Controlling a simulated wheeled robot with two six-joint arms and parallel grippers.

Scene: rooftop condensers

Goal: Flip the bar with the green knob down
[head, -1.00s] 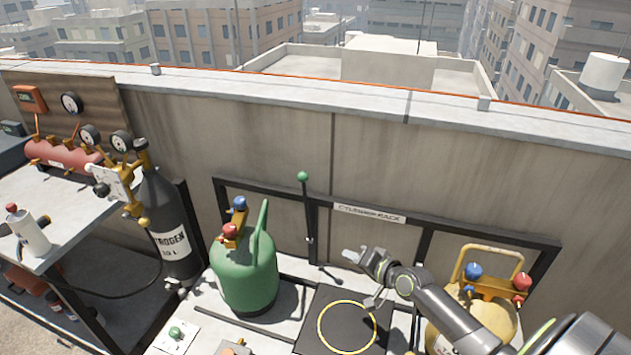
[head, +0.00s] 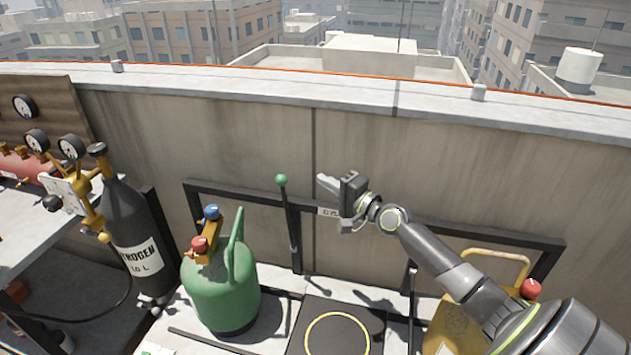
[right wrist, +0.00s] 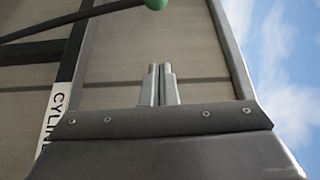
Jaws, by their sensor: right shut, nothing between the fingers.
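The bar (head: 288,230) stands nearly upright in front of the black cylinder rack, with the green knob (head: 281,180) on its top end. My right gripper (head: 322,181) is shut and empty, its fingers pointing left, a little to the right of the knob in the picture and apart from it. In the right wrist view, the closed fingers (right wrist: 160,85) show in the middle. The knob (right wrist: 156,4) is partly cut off at the top edge there, and the bar (right wrist: 85,20) runs left from it. My left gripper is not in view.
A green cylinder (head: 220,285) stands left of the bar, and a dark nitrogen cylinder (head: 133,235) farther left. A yellow cylinder (head: 455,325) is partly hidden behind my right arm. The wall (head: 210,145) rises behind the rack. A dark pad with a yellow ring (head: 338,318) is empty.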

